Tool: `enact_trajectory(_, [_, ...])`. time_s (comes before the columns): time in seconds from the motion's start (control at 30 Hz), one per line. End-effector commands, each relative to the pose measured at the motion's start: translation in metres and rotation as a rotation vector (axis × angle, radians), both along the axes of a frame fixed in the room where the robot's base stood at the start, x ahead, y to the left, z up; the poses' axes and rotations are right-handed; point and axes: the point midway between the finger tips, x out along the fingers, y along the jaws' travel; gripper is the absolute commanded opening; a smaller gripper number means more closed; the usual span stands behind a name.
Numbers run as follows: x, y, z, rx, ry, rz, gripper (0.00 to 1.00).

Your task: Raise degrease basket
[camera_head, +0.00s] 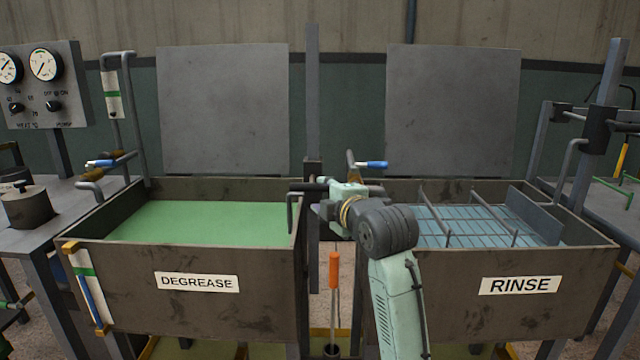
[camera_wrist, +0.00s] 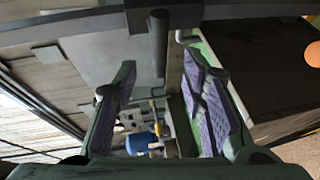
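The degrease tank (camera_head: 140,290) stands at left, filled with opaque green liquid (camera_head: 200,222). No basket shows above the liquid. A dark horizontal handle (camera_head: 308,187) sits on the slide of the upright post (camera_head: 312,90) between the tanks, and a bent grey rod (camera_head: 290,212) drops from it at the tank's right side. My gripper (camera_head: 328,204) is beside this handle, partly hidden by my wrist. In the wrist view, my gripper (camera_wrist: 162,95) has its purple-padded fingers apart with nothing held. A dark bar end (camera_wrist: 158,45) shows beyond the gap between them.
The rinse tank (camera_head: 430,295) at right holds a wire basket (camera_head: 480,224) in bluish liquid. A blue-tipped lever (camera_head: 372,165) is just behind my wrist. An orange-handled tool (camera_head: 334,270) stands between the tanks. A gauge panel (camera_head: 45,85) is at far left.

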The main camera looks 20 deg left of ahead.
Motion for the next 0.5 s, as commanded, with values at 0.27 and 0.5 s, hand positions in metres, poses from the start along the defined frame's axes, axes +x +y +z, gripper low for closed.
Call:
enact_trajectory(0.27, [0.041,0.034,-0.007,0.002,0.004,0.0,0.38])
enact_trajectory(0.5, [0.063,0.051,-0.014,0.002,0.003,0.0,0.38])
